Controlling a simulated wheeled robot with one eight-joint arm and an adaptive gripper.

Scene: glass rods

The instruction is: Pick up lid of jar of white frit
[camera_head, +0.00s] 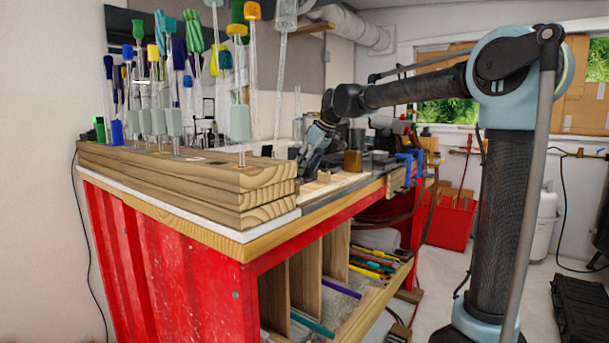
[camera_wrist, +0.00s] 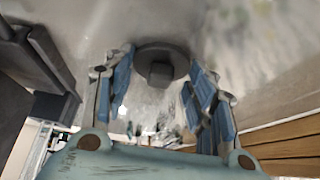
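In the wrist view a dark grey round piece with a square knob in its middle, which looks like the lid (camera_wrist: 160,52), lies between and just beyond my fingertips. I cannot make out the jar or any white frit beneath it. My gripper (camera_wrist: 161,82) has its two blue-padded fingers spread wide, one on each side of the lid. The knob stands clear of both fingers; whether the fingertips touch the lid's rim is unclear. In the head view my gripper (camera_head: 304,167) points down at the bench behind the stacked wooden boards. The lid cannot be made out there.
The stacked wooden boards (camera_head: 230,177) hold several upright tools with coloured handles, close to my gripper's left. A brown block-like container (camera_head: 352,161) stands to its right, with blue clamps (camera_head: 409,165) farther along the bench. In the wrist view wooden boards (camera_wrist: 285,145) lie at the lower right.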

